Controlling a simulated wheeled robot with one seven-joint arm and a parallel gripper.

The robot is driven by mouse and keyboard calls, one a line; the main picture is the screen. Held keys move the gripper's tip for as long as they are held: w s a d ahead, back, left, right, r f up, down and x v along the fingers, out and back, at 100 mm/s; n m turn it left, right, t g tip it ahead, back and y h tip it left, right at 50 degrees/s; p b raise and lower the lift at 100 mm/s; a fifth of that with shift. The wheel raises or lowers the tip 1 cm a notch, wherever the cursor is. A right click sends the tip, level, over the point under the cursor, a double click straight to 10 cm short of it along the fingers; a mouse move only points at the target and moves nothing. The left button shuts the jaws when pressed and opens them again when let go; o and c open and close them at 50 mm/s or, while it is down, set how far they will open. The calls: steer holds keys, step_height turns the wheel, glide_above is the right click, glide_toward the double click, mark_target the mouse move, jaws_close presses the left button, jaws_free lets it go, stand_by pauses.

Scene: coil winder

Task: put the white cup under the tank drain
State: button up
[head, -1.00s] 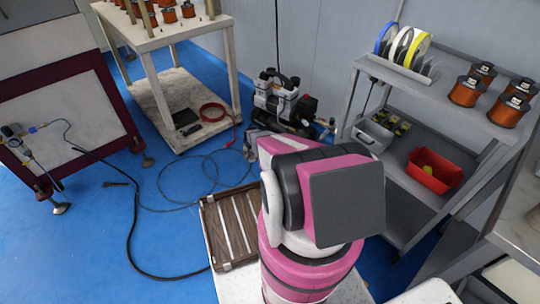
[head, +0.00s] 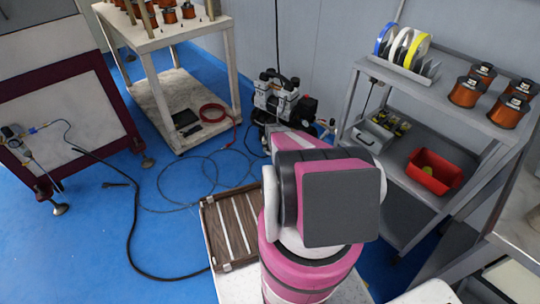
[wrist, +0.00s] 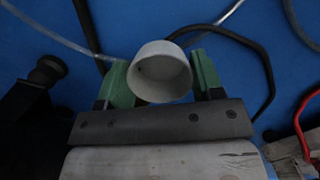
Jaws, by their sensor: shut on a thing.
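The white cup (wrist: 161,77) is between the green fingers of my gripper (wrist: 161,74) in the wrist view. The fingers press on it from both sides, and its round opening faces the camera. The cup is held above the blue floor. The air compressor (head: 284,100), with its tank low down, stands on the floor by the back wall in the head view. My arm covers part of the compressor's lower front, and I cannot make out the drain. My gripper and the cup are hidden behind my arm in the head view.
Black and clear hoses (head: 136,200) lie on the blue floor. A white table (head: 175,95) with a low shelf stands left of the compressor. A grey rack (head: 430,95) with spools and a red bin (head: 435,171) stands right. A dark knob (wrist: 46,72) shows at left in the wrist view.

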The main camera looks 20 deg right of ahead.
mark_target(270, 157)
steer(key=shift+d+f, duration=0.15)
steer(key=shift+f, duration=1.95)
steer(key=shift+f, duration=0.15)
steer(key=o, duration=0.9)
steer(key=r, duration=0.7)
steer(key=w+r, duration=0.1)
steer(key=r, duration=0.3)
steer(key=shift+w+d+r, duration=0.1)
steer(key=shift+d+r, duration=0.15)
steer(key=s+a+r+n, duration=0.1)
steer(key=s+a+r, duration=0.7)
steer(key=s+r, duration=0.3)
steer(key=s+a+r+n, duration=0.2)
steer(key=s+a+r, duration=0.6)
steer(key=s+r, duration=0.4)
steer(key=s+a+r+n+t, duration=0.1)
steer(key=s+a+r, duration=0.7)
steer(key=r, duration=1.2)
steer(key=shift+s+n+h, duration=0.3)
steer(key=shift+s+n, duration=0.1)
steer(key=shift+s, duration=1.65)
